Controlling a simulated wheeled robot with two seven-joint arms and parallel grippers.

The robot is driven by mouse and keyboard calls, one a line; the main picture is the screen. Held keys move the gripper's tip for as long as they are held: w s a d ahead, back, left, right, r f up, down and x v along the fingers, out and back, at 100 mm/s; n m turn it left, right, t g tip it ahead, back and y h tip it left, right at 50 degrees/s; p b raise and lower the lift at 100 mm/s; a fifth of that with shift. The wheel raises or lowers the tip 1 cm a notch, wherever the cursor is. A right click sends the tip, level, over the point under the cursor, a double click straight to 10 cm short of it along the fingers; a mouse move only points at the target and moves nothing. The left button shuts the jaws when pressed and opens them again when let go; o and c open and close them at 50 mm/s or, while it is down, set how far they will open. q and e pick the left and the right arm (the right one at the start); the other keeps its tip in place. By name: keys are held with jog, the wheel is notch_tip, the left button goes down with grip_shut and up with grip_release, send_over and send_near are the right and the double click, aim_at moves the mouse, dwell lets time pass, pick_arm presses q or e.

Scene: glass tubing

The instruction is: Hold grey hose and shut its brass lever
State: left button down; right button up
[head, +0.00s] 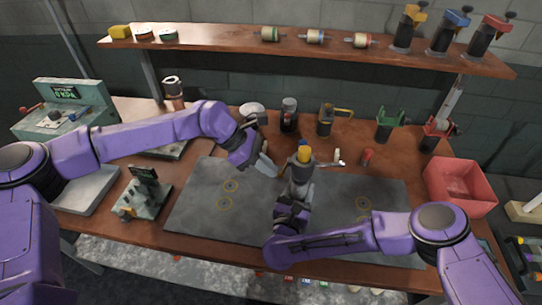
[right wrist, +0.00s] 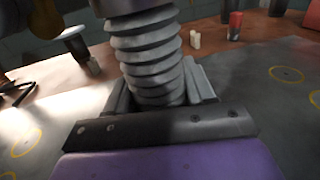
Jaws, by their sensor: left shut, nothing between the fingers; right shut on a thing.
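The grey ribbed hose (right wrist: 150,58) stands upright in the right wrist view, between the jaws of my right gripper (right wrist: 155,100). In the head view my right gripper (head: 298,190) is shut on it over the dark mat. Whether that lever is open or shut is too small to tell. My left gripper (head: 266,165) is shut and empty, just left of the hose top, apart from it as far as I can see.
The dark mat (head: 195,205) covers the middle of the wooden table. A green-grey fixture (head: 143,195) stands at left and a red bin (head: 460,185) at right. Several clamps and canisters stand behind, below a shelf (head: 220,42) with spools. A small red cylinder (head: 367,157) is right of the hose.

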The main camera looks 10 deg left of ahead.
pick_arm(q)
jog(key=shift+r, duration=0.6)
jog(key=a+r, duration=0.5)
jog(key=a, duration=0.7)
jog(key=shift+a+r, duration=0.4)
jog(key=shift+s, duration=0.1)
